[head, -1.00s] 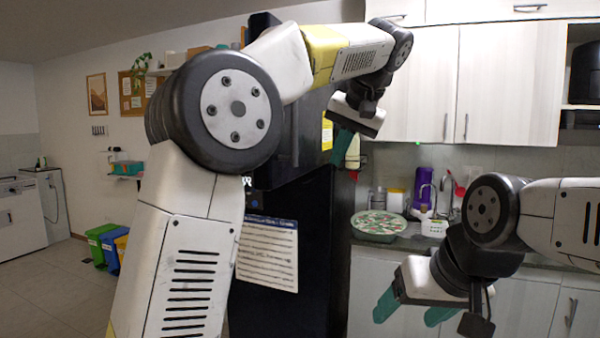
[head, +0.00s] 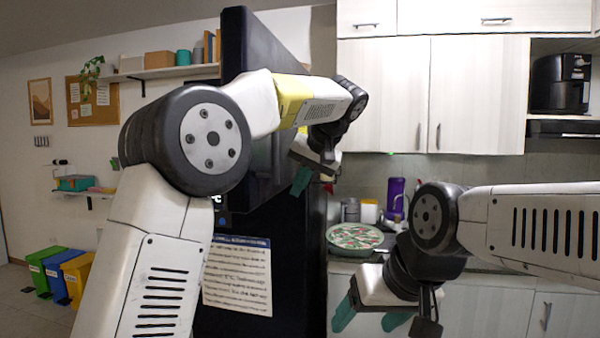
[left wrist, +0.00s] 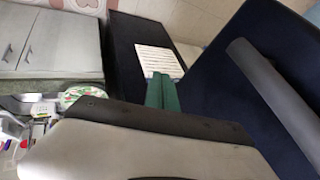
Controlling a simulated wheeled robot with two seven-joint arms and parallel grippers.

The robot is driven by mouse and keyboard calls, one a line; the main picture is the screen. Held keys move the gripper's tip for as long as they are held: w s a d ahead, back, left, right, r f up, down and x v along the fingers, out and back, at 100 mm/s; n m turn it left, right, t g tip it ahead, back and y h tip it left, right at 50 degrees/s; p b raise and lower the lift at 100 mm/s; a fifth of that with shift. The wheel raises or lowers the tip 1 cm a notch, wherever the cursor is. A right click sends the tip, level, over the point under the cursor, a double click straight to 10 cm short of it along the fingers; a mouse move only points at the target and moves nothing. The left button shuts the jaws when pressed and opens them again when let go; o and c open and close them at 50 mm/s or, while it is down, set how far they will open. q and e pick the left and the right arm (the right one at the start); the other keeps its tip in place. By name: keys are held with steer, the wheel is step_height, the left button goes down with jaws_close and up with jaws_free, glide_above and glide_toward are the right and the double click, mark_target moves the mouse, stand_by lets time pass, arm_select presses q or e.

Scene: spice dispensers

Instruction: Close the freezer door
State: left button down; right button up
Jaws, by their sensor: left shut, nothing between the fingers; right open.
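The freezer door (head: 240,40) is the dark upper panel of the tall black fridge (head: 305,260). It seems to stand out at an angle from the fridge, partly hidden behind my left arm. In the left wrist view the dark door (left wrist: 235,75) fills the right side, with its long grey handle (left wrist: 275,95). My left gripper (head: 300,181) is shut and empty, at the right side of the door in the head view; contact cannot be told. Its green fingers (left wrist: 162,92) are together in the left wrist view. My right gripper (head: 370,318) is open and empty, low at the right.
A printed sheet (head: 238,280) is on the fridge's lower front. A pizza-like round dish (head: 355,236) and a purple container (head: 396,195) are on the counter to the right. Coloured bins (head: 60,275) stand on the floor at the left. White cabinets (head: 480,95) hang above the counter.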

arm_select(q)
steer(key=shift+w+a+f, duration=0.2)
steer(key=shift+w+a, duration=0.15)
steer(key=shift+a, duration=0.35)
steer(key=shift+w+a+f, duration=0.25)
steer(key=shift+w+a, duration=0.05)
steer(key=shift+a, duration=0.45)
steer(key=shift+w+a+f, duration=0.2)
steer(key=shift+w+a, duration=0.15)
steer(key=shift+a, duration=0.35)
